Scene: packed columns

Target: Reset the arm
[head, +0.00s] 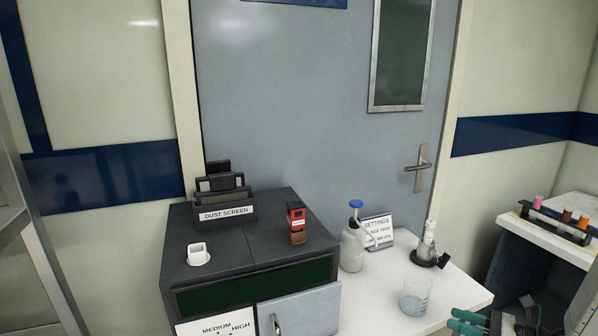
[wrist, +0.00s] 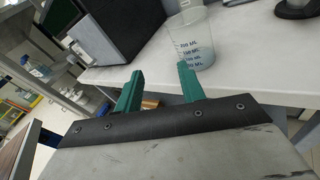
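My gripper (wrist: 160,76) shows two green fingers set apart with nothing between them in the wrist view. It also shows at the bottom right of the head view (head: 455,319), in front of the white bench. A clear beaker (wrist: 194,42) with volume marks and some bluish liquid stands on the bench beyond the right fingertip. The beaker also shows in the head view (head: 415,296), left of and beyond my gripper, apart from it. Most of my arm is out of view.
A dark cabinet (head: 245,252) carries a dust screen holder (head: 225,203), a white cup (head: 198,255) and a red-black bottle (head: 296,222). A wash bottle (head: 353,245), a settings sign (head: 378,231) and a small flask on a dark base (head: 428,250) stand behind the beaker. A vial rack (head: 556,220) sits right.

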